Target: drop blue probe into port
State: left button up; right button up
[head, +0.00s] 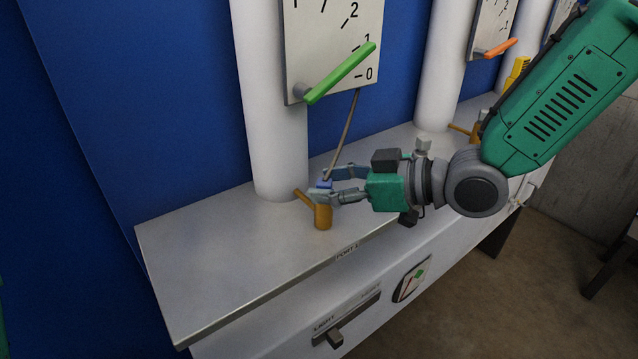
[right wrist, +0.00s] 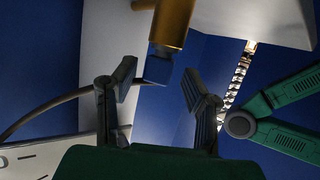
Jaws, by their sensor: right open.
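The blue probe (head: 323,184) sits at the top of a short orange-brown port (head: 323,216) on the grey bench. A thin cable runs from the probe up to the gauge panel. In the right wrist view the blue probe (right wrist: 158,70) is at the end of the orange-brown port (right wrist: 173,22), and how deep it sits is hard to tell. My right gripper (head: 320,186) is open around the probe. In the right wrist view its two fingers (right wrist: 158,80) stand apart on either side, with a gap to the probe. My left gripper is not in view.
White columns (head: 270,130) stand behind the port. A gauge panel (head: 325,35) with a green lever (head: 340,73) hangs above. Another panel with an orange lever (head: 500,48) is further right. The bench (head: 220,250) is bare at left. A switch (head: 336,338) is on its front.

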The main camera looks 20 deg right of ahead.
jog(key=v, duration=1)
jog(key=shift+d, duration=0.15)
jog(key=shift+f, duration=0.1)
jog(key=s+d+f+m+g+h, duration=0.2)
jog(key=s+f+m+h, duration=0.15)
jog(key=f, duration=0.85)
jog(key=s+d+f+m+g+h, duration=0.1)
jog(key=s+f+m+g+h, duration=0.2)
jog(key=f, duration=0.9)
jog(key=s+d+f+m+g+h+b, duration=0.2)
jog(key=s+f+m+g+h+b, duration=0.1)
jog(key=s+f, duration=1.1)
notch_tip(320, 180, down, 3)
jog(key=shift+s+d+g+h+b, duration=0.35)
jog(key=shift+g+h+b, duration=0.05)
jog(key=shift+h+b, duration=0.25)
